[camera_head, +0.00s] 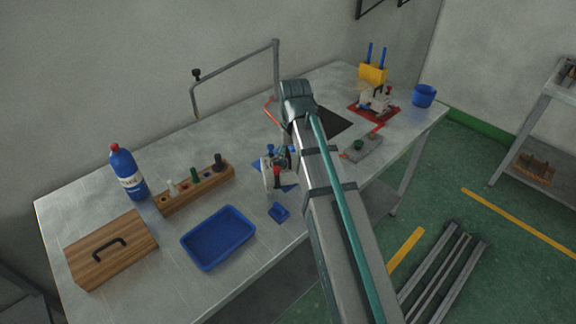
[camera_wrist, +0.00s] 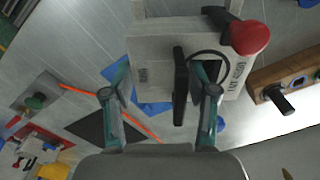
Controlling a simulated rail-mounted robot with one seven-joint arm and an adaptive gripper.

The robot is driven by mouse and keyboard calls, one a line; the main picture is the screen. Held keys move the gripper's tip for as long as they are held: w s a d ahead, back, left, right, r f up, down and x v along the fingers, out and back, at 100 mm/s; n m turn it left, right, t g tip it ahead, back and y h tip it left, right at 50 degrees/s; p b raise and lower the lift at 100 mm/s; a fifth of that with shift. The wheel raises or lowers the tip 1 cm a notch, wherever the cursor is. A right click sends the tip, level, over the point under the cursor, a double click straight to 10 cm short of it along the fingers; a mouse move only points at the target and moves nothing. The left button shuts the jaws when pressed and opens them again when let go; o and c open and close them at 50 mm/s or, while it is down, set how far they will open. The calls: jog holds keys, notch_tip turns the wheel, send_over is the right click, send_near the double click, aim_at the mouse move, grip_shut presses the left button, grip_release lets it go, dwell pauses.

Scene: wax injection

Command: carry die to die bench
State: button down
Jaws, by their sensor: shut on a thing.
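The die is a pale grey block with dark lettering, a red knob and a black handle. It shows in the wrist view (camera_wrist: 160,50) between the two fingers, and in the head view (camera_head: 269,183) near the middle of the metal table (camera_head: 330,103). My gripper (camera_wrist: 163,92) is shut on the die; the fingers show on both sides of the black handle. In the head view my gripper (camera_head: 281,157) is partly hidden by my arm. Blue patches show behind the die. I cannot tell whether the die touches the table. I cannot tell which surface is the die bench.
A black mat (camera_head: 327,122), a white device on a red mat (camera_head: 375,103) and a blue cup (camera_head: 424,96) are right. A bent frame (camera_head: 235,62) stands behind.

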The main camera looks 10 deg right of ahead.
jog(key=shift+r, duration=0.2)
jog(key=shift+r+p, duration=0.45)
jog(key=shift+p, duration=0.4)
jog(key=shift+w+r+p, duration=0.2)
jog(key=shift+r+p, duration=0.05)
jog(key=shift+p, duration=0.25)
jog(key=w+p, duration=0.1)
jog(key=w+r+n+p, duration=0.1)
jog(key=p, duration=0.1)
jog(key=w+r+n+p, duration=0.1)
jog(key=shift+w+a, duration=0.15)
jog(key=shift+w, duration=0.15)
jog(key=w+n+p, duration=0.5)
jog(key=w+n, duration=0.5)
jog(key=n, duration=1.2)
jog(key=shift+a+f, duration=0.15)
jog(key=shift+a, duration=0.25)
jog(key=shift+f+b, duration=1.1)
jog(key=shift+f, duration=1.8)
